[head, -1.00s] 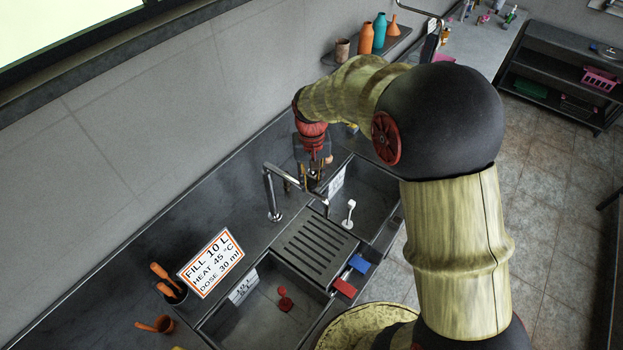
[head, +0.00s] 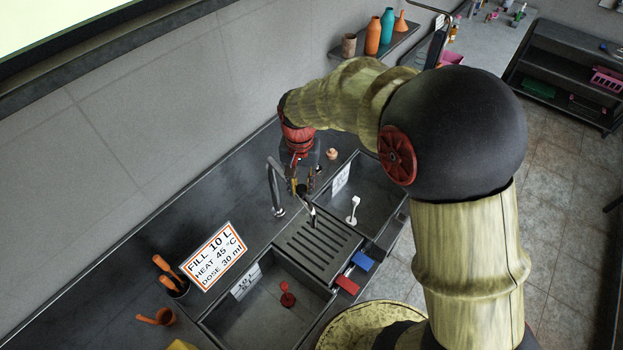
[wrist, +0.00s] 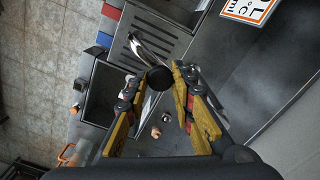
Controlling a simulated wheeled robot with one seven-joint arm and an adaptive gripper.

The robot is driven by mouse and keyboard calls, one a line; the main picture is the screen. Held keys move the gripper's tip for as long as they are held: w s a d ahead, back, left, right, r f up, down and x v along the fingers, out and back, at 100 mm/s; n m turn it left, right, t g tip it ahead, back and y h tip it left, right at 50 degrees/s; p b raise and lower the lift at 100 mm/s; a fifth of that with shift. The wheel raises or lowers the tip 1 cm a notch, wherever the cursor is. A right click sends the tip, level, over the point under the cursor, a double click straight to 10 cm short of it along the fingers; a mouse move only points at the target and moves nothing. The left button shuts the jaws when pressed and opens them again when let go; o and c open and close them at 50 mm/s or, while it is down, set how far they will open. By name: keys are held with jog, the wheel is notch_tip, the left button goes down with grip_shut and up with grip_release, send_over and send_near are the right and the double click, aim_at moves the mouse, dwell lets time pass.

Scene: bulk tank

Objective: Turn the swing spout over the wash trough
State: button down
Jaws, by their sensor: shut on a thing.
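The chrome swing spout (head: 274,192) rises from the counter behind the sinks, its arm reaching out over the slotted drainer (head: 313,244). My gripper (head: 303,188) is on the spout's arm, shut on it. In the wrist view the spout (wrist: 145,48) runs to a dark round end between my fingers (wrist: 158,80). One trough (head: 233,327) with a red plug-like piece (head: 287,294) lies left of the drainer. Another trough (head: 372,205) with a white upright piece (head: 353,209) lies to its right. I cannot tell which one is the wash trough.
Orange-handled tools in a cup (head: 172,283) stand farther left. Red (head: 347,285) and blue (head: 362,261) pieces sit at the front edge. A shelf with bottles (head: 387,30) hangs on the wall.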

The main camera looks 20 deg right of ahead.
jog(key=a+m+b, duration=0.1)
jog(key=a+m, duration=0.6)
jog(key=a, duration=0.5)
jog(key=shift+w+a+m, duration=0.25)
jog(key=shift+m, duration=0.05)
jog(key=c, duration=1.5)
grip_release()
notch_tip(320, 180, up, 12)
